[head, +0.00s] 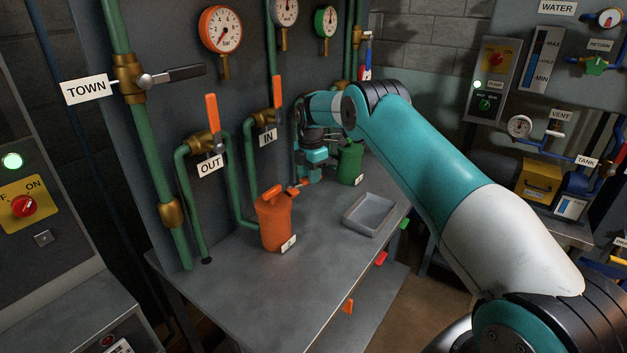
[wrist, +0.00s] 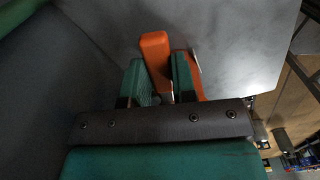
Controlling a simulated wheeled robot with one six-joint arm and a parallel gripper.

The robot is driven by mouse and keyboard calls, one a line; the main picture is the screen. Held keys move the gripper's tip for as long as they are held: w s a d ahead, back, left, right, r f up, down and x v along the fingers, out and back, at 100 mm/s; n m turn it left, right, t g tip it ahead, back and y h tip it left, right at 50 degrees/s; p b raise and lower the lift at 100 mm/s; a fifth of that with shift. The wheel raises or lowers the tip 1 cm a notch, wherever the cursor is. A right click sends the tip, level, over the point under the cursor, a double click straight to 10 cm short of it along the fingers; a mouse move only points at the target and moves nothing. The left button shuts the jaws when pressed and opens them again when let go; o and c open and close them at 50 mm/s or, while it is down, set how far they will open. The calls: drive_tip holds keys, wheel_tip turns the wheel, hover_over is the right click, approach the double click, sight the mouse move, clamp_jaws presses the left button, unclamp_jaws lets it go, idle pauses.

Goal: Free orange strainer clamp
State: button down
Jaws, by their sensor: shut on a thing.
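The orange strainer (head: 274,222) stands upright on the grey bench in the head view, with a small white tag at its base. Its orange clamp lever (head: 296,187) sticks out to the right from near its top. My gripper (head: 306,181) is at the outer end of this lever. In the wrist view my gripper (wrist: 158,68) is shut on the orange clamp lever (wrist: 155,46), which lies between its two green fingers. Another orange piece (wrist: 194,82) shows beside the right finger. The clamp's hinge is too small to make out.
A green strainer (head: 350,163) stands behind, close to my gripper. An empty grey tray (head: 368,226) lies to the right on the bench (head: 240,290). Green pipes and orange-handled valves (head: 213,124) rise on the left. The front of the bench is clear.

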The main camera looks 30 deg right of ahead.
drive_tip(key=shift+w+n, duration=0.5)
drive_tip(key=shift+n, duration=0.3)
drive_tip(key=shift+a+r, duration=0.1)
drive_tip(key=c, duration=0.9)
unclamp_jaws()
wheel_tip(320, 180, up, 17)
drive_tip(key=shift+r+p, duration=0.15)
drive_tip(key=shift+p, duration=0.5)
